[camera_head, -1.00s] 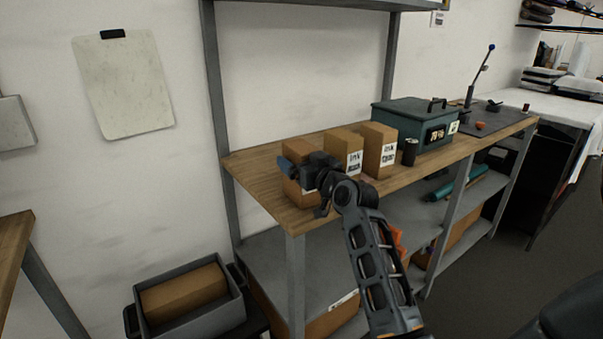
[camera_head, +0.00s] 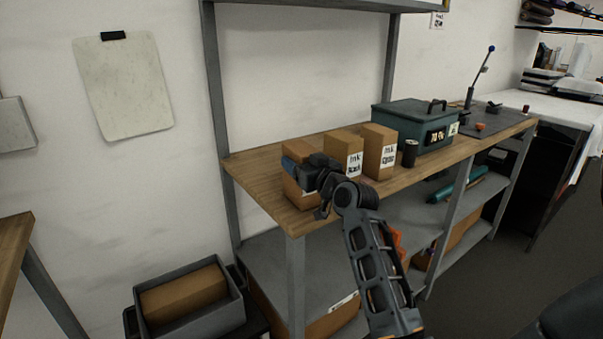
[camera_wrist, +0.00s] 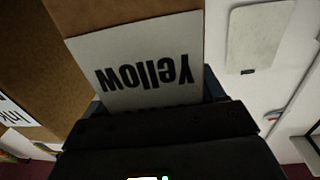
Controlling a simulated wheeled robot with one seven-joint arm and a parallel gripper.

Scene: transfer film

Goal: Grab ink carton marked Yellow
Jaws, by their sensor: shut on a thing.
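The ink carton marked Yellow fills the upper middle of the wrist view, its white label (camera_wrist: 140,65) upside down there. In the head view this brown carton (camera_head: 294,190) stands at the left end of the wooden bench, partly hidden by my gripper (camera_head: 298,170). My gripper is shut on the carton. The Ink Black carton (camera_head: 343,145) stands just to its right, and the Ink Cyan carton (camera_head: 379,140) stands right of that. Whether the Yellow carton touches the bench cannot be told.
A dark can (camera_head: 410,153) and a green box (camera_head: 420,122) stand farther right on the bench (camera_head: 250,177). A grey bin (camera_head: 190,315) holding a brown box is low at the left. A metal post (camera_head: 218,110) rises behind the bench's left end.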

